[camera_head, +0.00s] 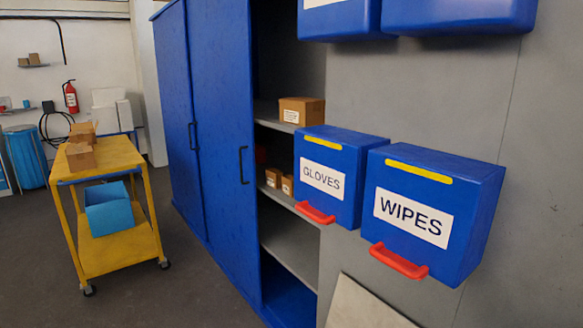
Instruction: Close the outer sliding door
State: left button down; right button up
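A tall blue cabinet stands left of the middle, with two blue sliding door panels, each with a dark bar handle. The nearer door panel (222,100) has its handle (243,165) close to its right edge. The farther door panel (173,90) has its handle (192,136) near the seam between the two. I cannot clearly tell which panel is the outer one. Right of the nearer panel the cabinet is open, showing its grey shelves (290,245). Neither of my grippers is in view.
Blue GLOVES (335,155) and WIPES (440,180) boxes with red handles jut from the grey wall, partly hiding the opening. Cardboard boxes (302,110) sit on the shelves. A yellow cart (120,255) stands at left. The floor (190,280) between cart and cabinet is clear.

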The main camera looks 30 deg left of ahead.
aim_at(221, 35)
jog(key=u, duration=1.4)
jog(key=i+j+u, duration=0.3)
jog(key=i, duration=0.35)
jog(key=i+u, duration=0.35)
jog(key=i, duration=2.25)
jog(key=j+u, duration=0.05)
jog(key=j, duration=0.1)
